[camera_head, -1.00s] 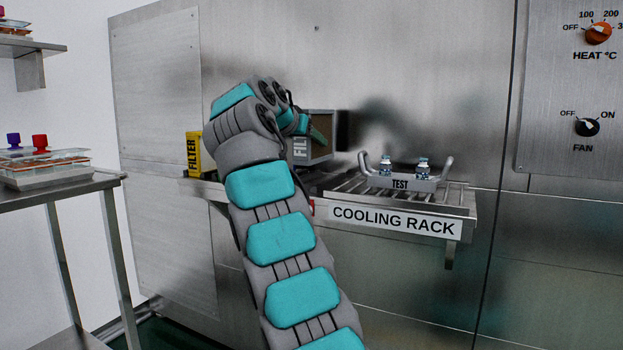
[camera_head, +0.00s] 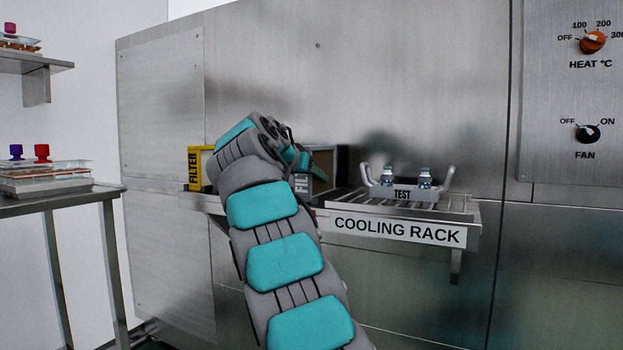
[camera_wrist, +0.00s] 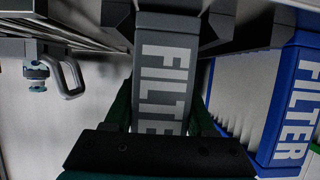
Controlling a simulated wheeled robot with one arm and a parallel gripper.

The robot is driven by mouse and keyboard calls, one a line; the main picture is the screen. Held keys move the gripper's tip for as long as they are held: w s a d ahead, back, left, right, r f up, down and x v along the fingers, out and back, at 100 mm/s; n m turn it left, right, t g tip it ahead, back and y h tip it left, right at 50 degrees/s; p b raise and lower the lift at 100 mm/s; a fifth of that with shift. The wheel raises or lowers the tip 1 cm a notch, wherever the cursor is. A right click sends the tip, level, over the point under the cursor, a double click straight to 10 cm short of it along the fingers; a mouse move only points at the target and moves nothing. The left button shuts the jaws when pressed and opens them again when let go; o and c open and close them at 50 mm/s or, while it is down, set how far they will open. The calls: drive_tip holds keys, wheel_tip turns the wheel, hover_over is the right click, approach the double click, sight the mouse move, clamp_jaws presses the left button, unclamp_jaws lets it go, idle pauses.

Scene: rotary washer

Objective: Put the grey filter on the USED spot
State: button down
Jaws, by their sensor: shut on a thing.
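The USED spot is not visible in either view.
A yellow filter (camera_head: 194,168) stands left of my arm. A blue filter (camera_wrist: 296,105) is close beside the grey one in the wrist view. The cooling rack (camera_head: 460,207) holds a TEST carrier (camera_head: 402,194) with two vials. A steel wall stands behind.

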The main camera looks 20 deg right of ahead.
drive_tip(key=shift+c, duration=1.1)
unclamp_jaws()
drive_tip(key=shift+f, duration=0.1)
drive_tip(key=v, duration=1.2)
drive_tip(key=shift+r, duration=0.25)
